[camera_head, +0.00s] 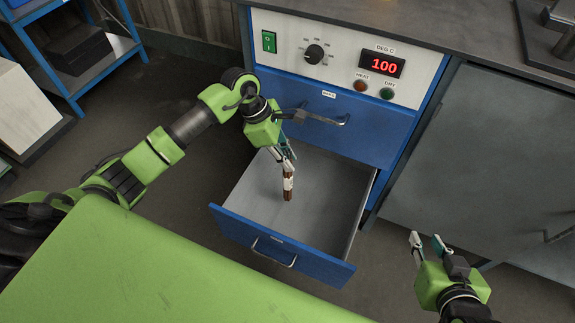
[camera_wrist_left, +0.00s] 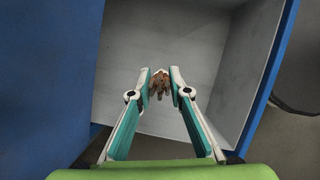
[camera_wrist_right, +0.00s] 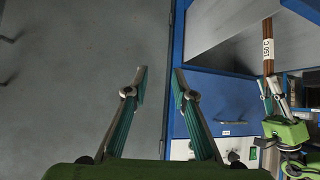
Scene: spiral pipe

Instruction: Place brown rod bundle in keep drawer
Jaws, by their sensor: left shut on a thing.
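My left gripper (camera_head: 287,160) is shut on the brown rod bundle (camera_head: 288,186), which hangs upright with a pale label band around it. The bundle is over the open blue drawer (camera_head: 323,271), inside its outline; I cannot tell whether its lower end touches the floor of the drawer. In the left wrist view the bundle (camera_wrist_left: 160,84) shows end-on between the fingertips, with the grey drawer interior behind it. In the right wrist view the bundle (camera_wrist_right: 268,50) carries a white tag reading "S 951". My right gripper (camera_head: 428,243) is open and empty, to the right of the drawer.
Above the open drawer is a closed blue drawer (camera_head: 343,118) with a handle, below a control panel (camera_head: 345,50) reading 100. A grey cabinet door (camera_head: 490,150) stands to the right. A blue shelf (camera_head: 90,60) stands at the left. The drawer looks otherwise empty.

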